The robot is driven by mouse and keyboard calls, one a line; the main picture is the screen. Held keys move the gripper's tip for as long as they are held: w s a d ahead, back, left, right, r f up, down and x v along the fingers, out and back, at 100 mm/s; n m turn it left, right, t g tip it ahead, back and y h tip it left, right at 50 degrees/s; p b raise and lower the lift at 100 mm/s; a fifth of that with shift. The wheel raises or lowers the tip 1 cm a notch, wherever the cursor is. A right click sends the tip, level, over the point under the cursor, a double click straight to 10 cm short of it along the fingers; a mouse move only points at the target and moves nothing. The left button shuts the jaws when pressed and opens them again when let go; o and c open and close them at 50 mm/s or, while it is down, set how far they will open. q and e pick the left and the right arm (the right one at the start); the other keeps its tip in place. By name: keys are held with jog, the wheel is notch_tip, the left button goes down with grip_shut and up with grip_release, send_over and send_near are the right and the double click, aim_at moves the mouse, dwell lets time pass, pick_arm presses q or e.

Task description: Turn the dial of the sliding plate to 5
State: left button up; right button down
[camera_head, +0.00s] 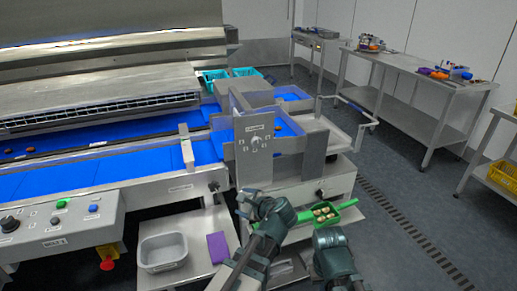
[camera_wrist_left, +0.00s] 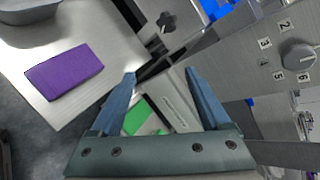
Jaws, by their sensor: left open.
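The dial (camera_head: 255,143) is a round grey knob on an upright metal plate (camera_head: 243,163) with number labels around it. In the left wrist view the dial (camera_wrist_left: 298,55) is at the right edge, with labels 2 to 6 visible; I cannot tell which number it points to. My left gripper (camera_head: 243,200) is below and in front of the plate, apart from it. In the left wrist view the left gripper (camera_wrist_left: 165,88) is open, with nothing between its fingers. My right arm shows at bottom centre; its jaws are not clear.
A green tray (camera_head: 338,217) holding several small brown items is right of my left gripper. A grey tub (camera_head: 164,252) and purple block (camera_head: 217,247) lie on the low shelf. A blue conveyor (camera_head: 110,173) runs left of the plate. A star-shaped knob (camera_wrist_left: 167,22) shows in the wrist view.

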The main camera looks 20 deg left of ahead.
pick_arm(q)
jog(key=w+d+r+m+t+y, duration=0.1)
jog(key=w+d+r+m+t, duration=0.3)
jog(key=r+m, duration=0.3)
jog(key=m+t, duration=0.3)
jog(key=m, duration=0.3)
send_near(258, 144)
jog(key=x, duration=0.9)
jog(key=shift+a+r, duration=0.1)
jog(key=shift+a, duration=0.1)
grip_shut()
